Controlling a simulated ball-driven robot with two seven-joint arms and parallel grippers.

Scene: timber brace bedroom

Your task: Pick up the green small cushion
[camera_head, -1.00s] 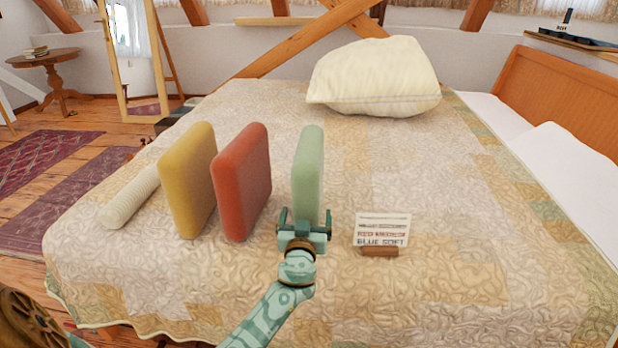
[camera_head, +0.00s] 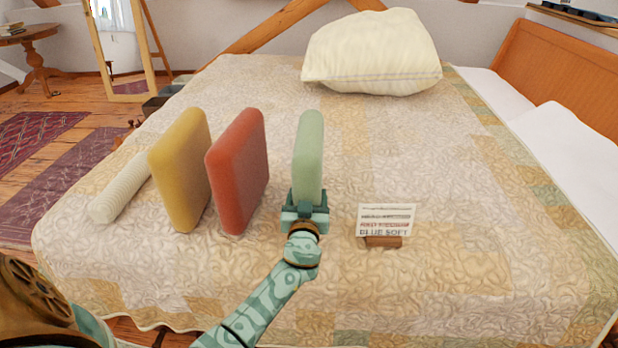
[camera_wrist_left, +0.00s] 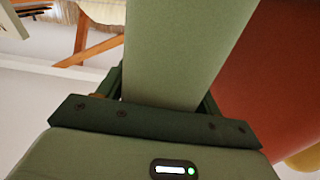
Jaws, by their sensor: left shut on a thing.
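The green small cushion (camera_head: 309,152) stands upright on the bed in the head view. My left gripper (camera_head: 306,196) is shut on its near lower edge, one finger on each side. In the left wrist view the green cushion (camera_wrist_left: 178,50) fills the space between the fingers of the left gripper (camera_wrist_left: 165,92). Whether the cushion's bottom touches the quilt is hidden behind the gripper. My right gripper is not in view.
A red cushion (camera_head: 238,172) and a yellow cushion (camera_head: 180,172) stand to the left, beside a white bolster (camera_head: 120,188). A small sign (camera_head: 386,222) stands to the right. A large cream pillow (camera_head: 372,52) lies farther back on the quilted bed (camera_head: 450,200).

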